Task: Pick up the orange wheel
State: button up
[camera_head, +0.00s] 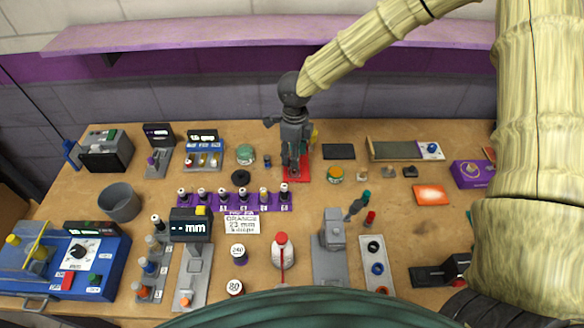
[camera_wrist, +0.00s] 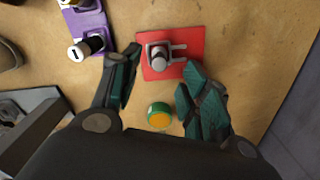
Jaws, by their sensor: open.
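A small orange round piece (camera_head: 185,301) sits on the front end of a grey strip below the "mm" display; it may be the orange wheel, but it is too small to be sure. A green round pot with an orange top (camera_head: 335,174) stands right of the red plate; it also shows in the wrist view (camera_wrist: 159,116). My gripper (camera_head: 293,165) is over the red plate (camera_head: 303,172). In the wrist view my gripper (camera_wrist: 160,76) is open and empty, its fingers spread across the red plate (camera_wrist: 190,66) and its grey fixture (camera_wrist: 160,54).
A purple rack (camera_head: 226,207) of several dark posts stands left of the plate, with an "ORANGE 23 mm" card (camera_head: 241,223) before it. A grey device (camera_head: 331,235) and a strip with rings (camera_head: 377,264) stand front right. A grey cup (camera_head: 119,202) stands left.

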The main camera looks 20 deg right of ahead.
jog(key=shift+f+p, duration=1.15)
jog(key=shift+f, duration=1.65)
grip_shut()
